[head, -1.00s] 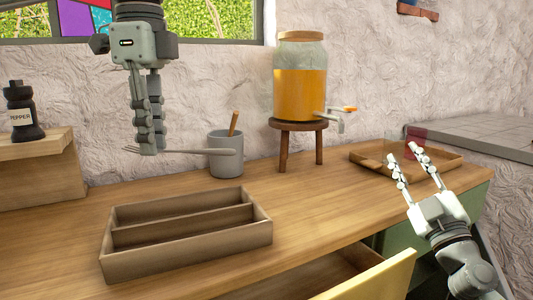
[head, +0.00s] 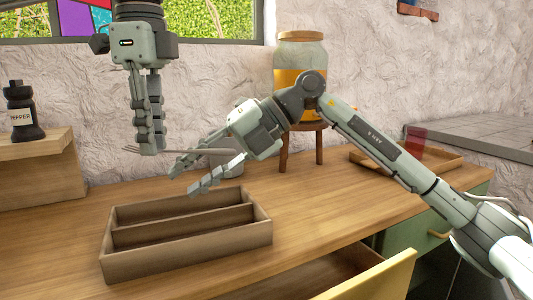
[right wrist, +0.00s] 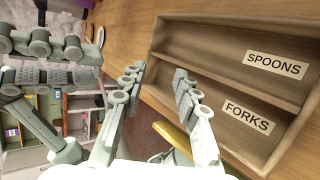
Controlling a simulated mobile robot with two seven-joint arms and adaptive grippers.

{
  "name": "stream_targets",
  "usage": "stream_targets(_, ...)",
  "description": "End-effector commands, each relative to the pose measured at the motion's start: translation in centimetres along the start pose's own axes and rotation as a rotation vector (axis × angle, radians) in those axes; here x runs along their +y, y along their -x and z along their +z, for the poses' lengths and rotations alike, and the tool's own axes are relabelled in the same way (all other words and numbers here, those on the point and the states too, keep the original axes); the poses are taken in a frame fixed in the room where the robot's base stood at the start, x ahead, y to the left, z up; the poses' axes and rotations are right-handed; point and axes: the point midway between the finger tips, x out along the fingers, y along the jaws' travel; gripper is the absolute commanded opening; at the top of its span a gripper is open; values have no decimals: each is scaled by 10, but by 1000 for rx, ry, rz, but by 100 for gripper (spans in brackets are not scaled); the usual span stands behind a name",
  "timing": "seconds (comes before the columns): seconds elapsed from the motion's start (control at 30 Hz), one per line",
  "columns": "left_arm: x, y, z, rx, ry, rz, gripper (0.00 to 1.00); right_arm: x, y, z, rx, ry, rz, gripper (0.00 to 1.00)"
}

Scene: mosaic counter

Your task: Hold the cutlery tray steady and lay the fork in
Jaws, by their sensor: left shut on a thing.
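The wooden cutlery tray (head: 190,247) stands on the counter at the left front, with two empty compartments. In the right wrist view its floor carries a SPOONS label (right wrist: 275,65) and a FORKS label (right wrist: 249,117). My left gripper (head: 151,148) is shut on the fork (head: 178,152) and holds it level above and behind the tray, tines to the left. My right gripper (head: 186,180) is open and empty above the tray's back edge, close to the fork's handle; it also shows in the right wrist view (right wrist: 160,80). Whether it touches the handle cannot be told.
A juice dispenser (head: 299,50) on a stool stands behind my right arm. A shallow wooden tray (head: 440,162) lies at the right. An open drawer (head: 375,277) juts out in front.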

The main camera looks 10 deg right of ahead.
Motion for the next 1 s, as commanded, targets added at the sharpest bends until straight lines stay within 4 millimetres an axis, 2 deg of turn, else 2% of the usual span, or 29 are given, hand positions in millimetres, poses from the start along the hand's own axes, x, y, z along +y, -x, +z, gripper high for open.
stream_targets(0.17,0,0,0,0,0,0,0,-19,24,-10,124,86,-401,31)
stream_targets(0.3,0,0,0,0,0,0,0,-32,64,-14,180,96,-669,31)
stream_targets(0.4,0,0,0,0,0,0,0,-36,90,-16,204,86,-808,31)
stream_targets(0.53,0,0,0,0,0,0,0,-37,112,-18,221,71,-911,31)
stream_targets(0.7,0,0,0,0,0,0,0,-44,115,-21,231,64,-946,31)
stream_targets(1.0,0,0,0,0,0,0,0,-87,84,-31,233,64,-941,31)
